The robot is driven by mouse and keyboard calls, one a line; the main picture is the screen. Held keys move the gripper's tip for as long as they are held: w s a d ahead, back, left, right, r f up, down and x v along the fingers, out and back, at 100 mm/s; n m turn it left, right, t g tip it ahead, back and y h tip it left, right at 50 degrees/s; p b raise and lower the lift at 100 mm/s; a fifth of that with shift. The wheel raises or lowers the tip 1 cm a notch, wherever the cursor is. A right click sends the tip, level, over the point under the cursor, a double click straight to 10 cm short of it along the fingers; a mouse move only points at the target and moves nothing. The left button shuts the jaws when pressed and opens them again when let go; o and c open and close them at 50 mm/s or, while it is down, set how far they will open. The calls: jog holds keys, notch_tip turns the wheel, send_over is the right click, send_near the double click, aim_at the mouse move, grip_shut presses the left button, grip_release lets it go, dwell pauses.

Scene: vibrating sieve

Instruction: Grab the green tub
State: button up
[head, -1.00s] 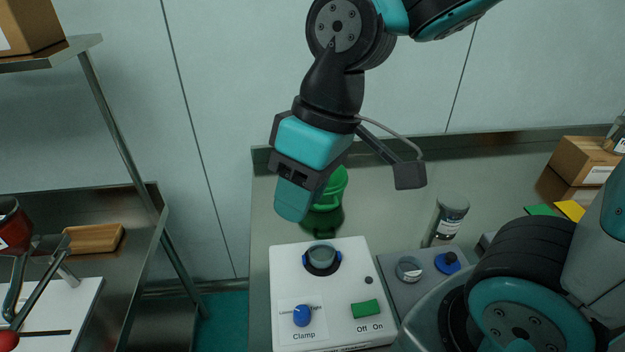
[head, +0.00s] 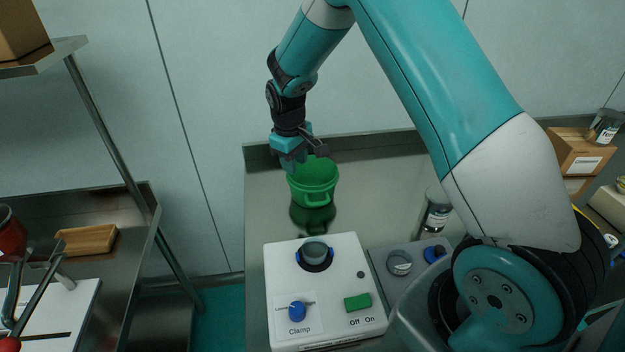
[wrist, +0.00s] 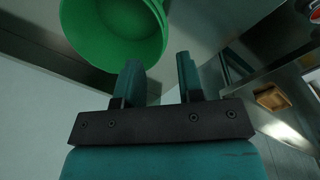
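The green tub (head: 316,188) stands upright on the steel counter, behind the white clamp machine in the head view. Its open mouth and rim show in the wrist view (wrist: 118,58), at the top left. My gripper (head: 293,165) is at the tub's back left rim in the head view. In the wrist view my gripper (wrist: 160,72) has its two fingers apart with a clear gap and nothing between them. The tub's rim lies just beyond the left finger. I cannot tell whether that finger touches it.
The white clamp machine (head: 285,267) stands in front of the tub, with a grey unit (head: 382,262) beside it. A labelled jar (head: 435,213) stands to the right. Cardboard boxes (head: 577,152) are at the far right. A wall closes off the back.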

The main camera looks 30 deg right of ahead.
aim_at(299, 189)
jog(key=shift+d+f+p, duration=0.15)
jog(key=shift+f+p, duration=0.55)
jog(key=shift+f, duration=1)
jog(key=shift+d+f+p, duration=0.2)
jog(key=shift+f+p, duration=0.5)
jog(key=shift+f, duration=0.95)
jog(key=shift+d+f+p, duration=0.15)
jog(key=shift+f+p, duration=0.55)
jog(key=shift+f, duration=1)
jog(key=shift+c, duration=0.5)
grip_shut()
